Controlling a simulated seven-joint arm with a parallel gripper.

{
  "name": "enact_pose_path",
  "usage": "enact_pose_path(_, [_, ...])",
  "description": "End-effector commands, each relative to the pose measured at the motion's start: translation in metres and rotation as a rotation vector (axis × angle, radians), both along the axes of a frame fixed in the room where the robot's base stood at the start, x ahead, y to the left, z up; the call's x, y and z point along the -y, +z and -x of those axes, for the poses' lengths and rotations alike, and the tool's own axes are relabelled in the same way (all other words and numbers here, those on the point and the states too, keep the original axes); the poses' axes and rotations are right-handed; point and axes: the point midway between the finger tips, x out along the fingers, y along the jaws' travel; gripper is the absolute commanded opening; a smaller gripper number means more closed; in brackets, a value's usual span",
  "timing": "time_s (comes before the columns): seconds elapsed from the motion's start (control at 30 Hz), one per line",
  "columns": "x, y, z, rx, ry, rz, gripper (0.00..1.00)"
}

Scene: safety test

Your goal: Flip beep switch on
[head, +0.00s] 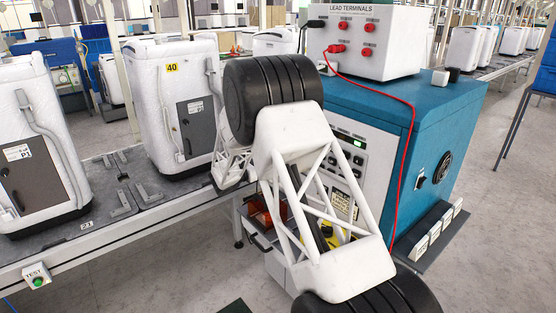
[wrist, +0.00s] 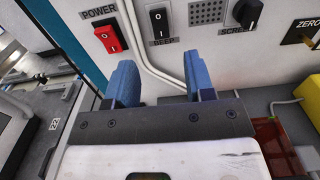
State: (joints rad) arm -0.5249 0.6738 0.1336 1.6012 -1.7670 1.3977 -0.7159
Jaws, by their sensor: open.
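The beep switch (wrist: 159,21) is a black rocker on the white front panel, at the top middle of the wrist view, above its BEEP label. I cannot tell which side of it is pressed. My gripper (wrist: 162,80) has two blue fingers, spread apart with nothing between them. The fingers are below the switch in the picture, and no contact with it shows. In the head view my white arm covers part of the teal tester (head: 440,110), and neither the fingers nor the beep switch can be made out there.
The red power switch (wrist: 110,38) is left of the beep switch. A black screen knob (wrist: 247,12) and a zero control (wrist: 299,38) are to the right. A white cable (wrist: 141,45) runs down the panel between the two switches. A yellow object (wrist: 308,92) stands at right.

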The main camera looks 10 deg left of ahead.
Motion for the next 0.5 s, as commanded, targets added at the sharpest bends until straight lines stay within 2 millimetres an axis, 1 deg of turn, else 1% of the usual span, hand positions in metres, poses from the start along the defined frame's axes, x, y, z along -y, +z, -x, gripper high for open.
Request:
enact_pose_path(0.27, [0.010,-0.001,-0.010,-0.001,-0.001,-0.001,0.49])
enact_pose_path(0.5, [0.030,0.000,-0.029,0.000,-0.001,0.000,0.49])
